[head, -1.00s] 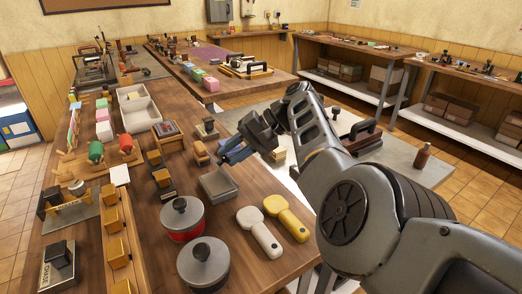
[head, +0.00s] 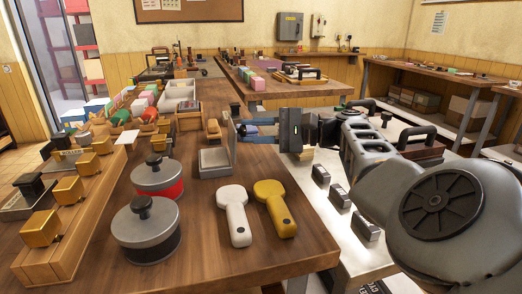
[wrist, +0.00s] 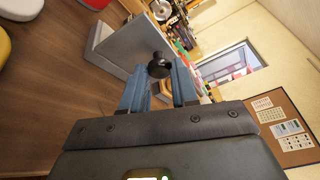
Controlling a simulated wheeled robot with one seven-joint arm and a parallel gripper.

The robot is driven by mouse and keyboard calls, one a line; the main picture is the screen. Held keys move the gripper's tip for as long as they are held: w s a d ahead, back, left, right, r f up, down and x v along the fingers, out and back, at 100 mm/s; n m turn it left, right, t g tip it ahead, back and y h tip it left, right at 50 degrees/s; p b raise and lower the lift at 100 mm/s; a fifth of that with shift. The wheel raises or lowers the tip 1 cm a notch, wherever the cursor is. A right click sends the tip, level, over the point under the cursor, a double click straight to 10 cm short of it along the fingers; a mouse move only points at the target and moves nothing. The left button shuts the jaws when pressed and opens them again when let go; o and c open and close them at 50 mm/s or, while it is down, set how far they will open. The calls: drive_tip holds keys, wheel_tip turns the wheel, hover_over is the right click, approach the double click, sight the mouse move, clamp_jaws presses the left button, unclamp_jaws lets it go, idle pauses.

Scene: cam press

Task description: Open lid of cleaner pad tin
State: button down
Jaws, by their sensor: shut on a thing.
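The cleaner pad tin (head: 214,165) is a shallow grey box on the wooden bench. Its grey lid (head: 231,145) stands up roughly upright along the tin's right side, so the tin is open. My gripper (head: 241,128) is at the lid's right face, with its blue fingers pointing left. In the wrist view, the fingers (wrist: 160,82) are shut on the black knob (wrist: 159,66) of the lid (wrist: 146,42). The tin's inside is mostly hidden in both views.
A red-banded pot (head: 157,181) and a grey pot (head: 145,236) stand left of the tin in front. A white paddle (head: 235,215) and a yellow paddle (head: 272,208) lie nearer the bench's front edge. Wooden holders with gold blocks (head: 68,190) line the left.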

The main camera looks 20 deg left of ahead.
drive_tip(key=shift+w+d+f+m+y+b, duration=0.2)
drive_tip(key=shift+f+y+b, duration=0.15)
drive_tip(key=shift+b, duration=0.5)
drive_tip(key=shift+w+d+f+m+y+b, duration=0.1)
drive_tip(key=shift+f+m+y+b, duration=0.2)
drive_tip(key=shift+b, duration=0.55)
drive_tip(key=shift+r, duration=0.15)
drive_tip(key=c, duration=0.9)
unclamp_jaws()
drive_tip(key=shift+o, duration=0.2)
drive_tip(key=v, duration=0.7)
drive_tip(key=shift+d, duration=0.35)
drive_tip(key=shift+w, duration=0.15)
